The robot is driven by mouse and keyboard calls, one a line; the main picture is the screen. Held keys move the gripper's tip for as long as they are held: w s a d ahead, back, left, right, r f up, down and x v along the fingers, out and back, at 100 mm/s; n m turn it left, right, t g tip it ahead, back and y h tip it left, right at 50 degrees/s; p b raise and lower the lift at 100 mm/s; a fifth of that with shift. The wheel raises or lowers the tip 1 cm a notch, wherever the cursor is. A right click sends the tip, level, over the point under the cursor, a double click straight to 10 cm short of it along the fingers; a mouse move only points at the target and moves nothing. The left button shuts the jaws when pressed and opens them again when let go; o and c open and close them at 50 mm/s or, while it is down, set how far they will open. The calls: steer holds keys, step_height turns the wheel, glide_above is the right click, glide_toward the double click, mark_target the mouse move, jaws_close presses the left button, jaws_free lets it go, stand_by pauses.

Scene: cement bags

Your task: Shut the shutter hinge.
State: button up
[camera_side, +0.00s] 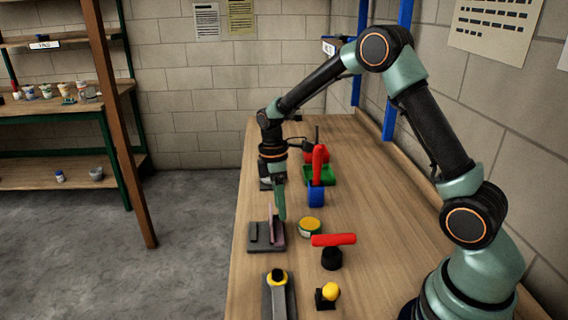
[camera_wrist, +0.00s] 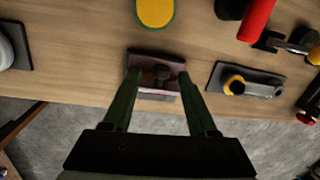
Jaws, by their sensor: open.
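The shutter hinge is a dark base plate (camera_side: 254,249) with a pinkish leaf (camera_side: 274,226) standing up from it, near the table's left edge in the side view. The leaf is raised, not lying flat on the plate. A small upright grey block stands on the plate's left part. My gripper (camera_side: 280,212) points down just above and beside the leaf. In the wrist view the pinkish leaf (camera_wrist: 146,56) and a dark knob lie between the spread fingertips of my open gripper (camera_wrist: 158,75). I cannot tell whether a finger touches the leaf.
A yellow-topped round tin (camera_side: 310,225) stands right of the hinge. A red-handled tool (camera_side: 333,240) and a yellow knob (camera_side: 330,291) are nearer the camera. A grey latch plate (camera_side: 279,297) lies in front. Blue, red and green items (camera_side: 316,193) stand behind. The right of the table is clear.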

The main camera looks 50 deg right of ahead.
steer(key=shift+s+a+f, duration=0.1)
steer(key=shift+f, duration=0.7)
jaws_close()
steer(key=shift+w+a+r+g, duration=0.2)
steer(key=shift+w+a+g, duration=0.15)
steer(key=shift+w+g, duration=0.1)
jaws_free()
steer(key=shift+s, duration=0.1)
